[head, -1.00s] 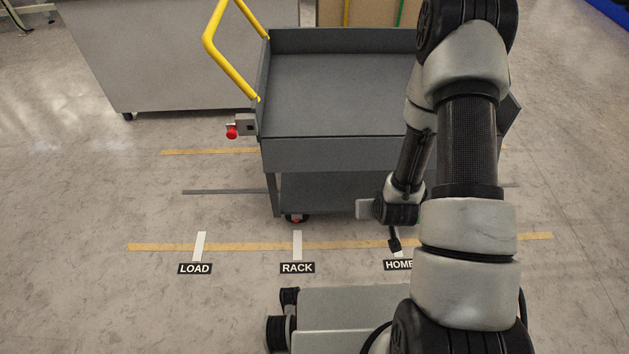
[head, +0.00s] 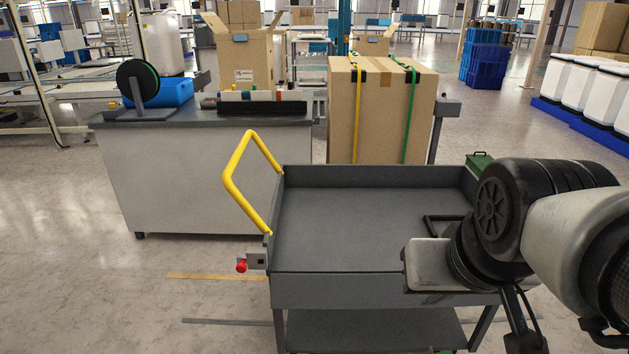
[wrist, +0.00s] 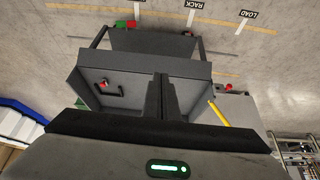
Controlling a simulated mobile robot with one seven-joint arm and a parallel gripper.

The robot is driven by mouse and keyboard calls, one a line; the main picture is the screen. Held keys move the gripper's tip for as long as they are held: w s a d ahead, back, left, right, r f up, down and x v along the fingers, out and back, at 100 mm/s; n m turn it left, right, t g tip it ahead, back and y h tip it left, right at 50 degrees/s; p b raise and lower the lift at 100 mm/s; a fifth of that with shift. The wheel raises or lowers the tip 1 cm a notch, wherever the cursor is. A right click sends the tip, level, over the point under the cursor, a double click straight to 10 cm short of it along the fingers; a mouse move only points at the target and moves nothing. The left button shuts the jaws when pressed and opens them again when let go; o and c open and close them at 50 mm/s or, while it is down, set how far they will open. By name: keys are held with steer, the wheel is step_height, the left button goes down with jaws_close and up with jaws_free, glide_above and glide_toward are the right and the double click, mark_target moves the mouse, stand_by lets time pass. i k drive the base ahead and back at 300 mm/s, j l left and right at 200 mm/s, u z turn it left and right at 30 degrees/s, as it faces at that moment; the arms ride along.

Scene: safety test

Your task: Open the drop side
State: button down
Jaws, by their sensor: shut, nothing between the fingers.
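The grey cart (head: 350,290) stands in front of me, with a flat upper deck and a lower shelf. Its long near side panel (head: 320,288), probably the drop side, looks upright. A red knob (head: 241,265) on a small grey bracket sits at the cart's left end, below the yellow handle (head: 232,185). The knob also shows in the wrist view (wrist: 228,87). My gripper (wrist: 162,77) is shut and empty, its black fingers covering part of the cart deck in the wrist view. In the head view my arm covers the cart's right end and the fingers are not clear.
A black bracket (head: 440,218) sits at the deck's right part. A grey workbench (head: 205,180) stands behind left, a strapped carton (head: 380,115) behind the cart, and a green box (head: 480,161) at the back right. Open floor (head: 80,290) lies left of the cart.

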mark_target(288, 290)
steer(key=j+z, duration=0.4)
steer(key=i+j+z, duration=0.1)
steer(key=j+z, duration=0.45)
steer(key=j, duration=0.4)
steer(key=k+j+z, duration=0.15)
steer(key=j, duration=1)
steer(key=k+j+z, duration=0.1)
steer(key=j, duration=0.55)
steer(key=k+j, duration=0.1)
steer(key=j, duration=0.5)
steer(key=k+j, duration=0.1)
steer(key=j, duration=0.55)
steer(key=i+l, duration=0.1)
steer(key=k+l+z, duration=0.05)
steer(key=l, duration=0.05)
